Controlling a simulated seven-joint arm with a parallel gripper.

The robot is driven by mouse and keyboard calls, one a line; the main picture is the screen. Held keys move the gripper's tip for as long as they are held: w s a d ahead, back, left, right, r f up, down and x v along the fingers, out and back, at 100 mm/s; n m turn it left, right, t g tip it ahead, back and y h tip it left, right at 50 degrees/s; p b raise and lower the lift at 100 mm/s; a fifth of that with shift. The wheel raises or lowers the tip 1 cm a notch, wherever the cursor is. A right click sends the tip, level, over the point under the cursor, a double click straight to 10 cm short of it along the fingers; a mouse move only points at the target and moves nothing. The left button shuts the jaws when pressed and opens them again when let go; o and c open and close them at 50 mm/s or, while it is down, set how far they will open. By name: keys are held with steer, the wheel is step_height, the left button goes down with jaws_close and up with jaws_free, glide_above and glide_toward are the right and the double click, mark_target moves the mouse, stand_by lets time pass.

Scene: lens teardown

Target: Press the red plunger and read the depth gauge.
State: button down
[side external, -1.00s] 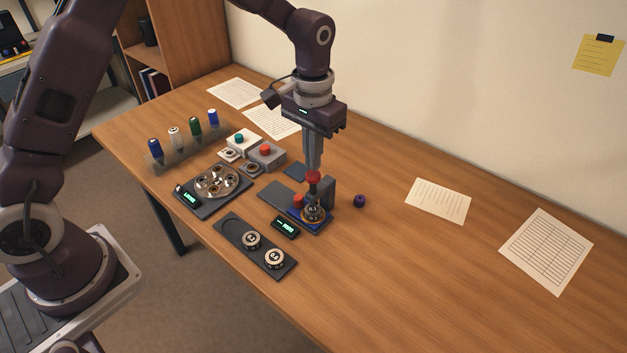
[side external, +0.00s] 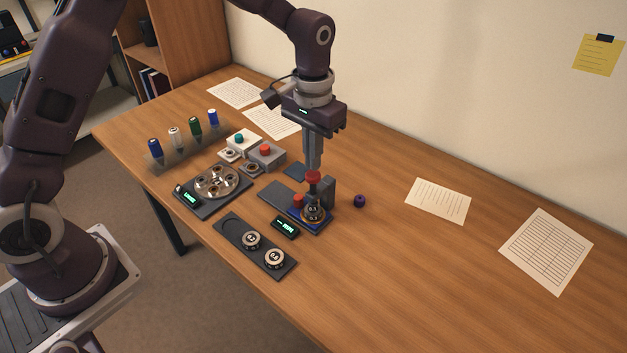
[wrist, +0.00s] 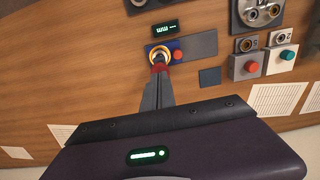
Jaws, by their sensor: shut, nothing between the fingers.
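The depth gauge stands on a blue base (side external: 322,226) near the middle of the table, with a dark upright post (side external: 328,190) behind. In the wrist view my gripper (wrist: 158,72) covers part of the plunger. The gauge display (side external: 286,227) is lit green; in the wrist view the display (wrist: 165,29) seems to show dashes and "mm".
A dark tray (side external: 230,228) holds two numbered discs in front. A round plate fixture (side external: 240,190) and boxes with a red button (side external: 265,149) and a teal button (side external: 239,139) stand left. A purple knob (side external: 359,201) lies right. The table's right side holds only papers.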

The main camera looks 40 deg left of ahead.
steer(key=shift+f, duration=1.6)
step_height(320, 180, up, 8)
steer(key=shift+r, duration=0.5)
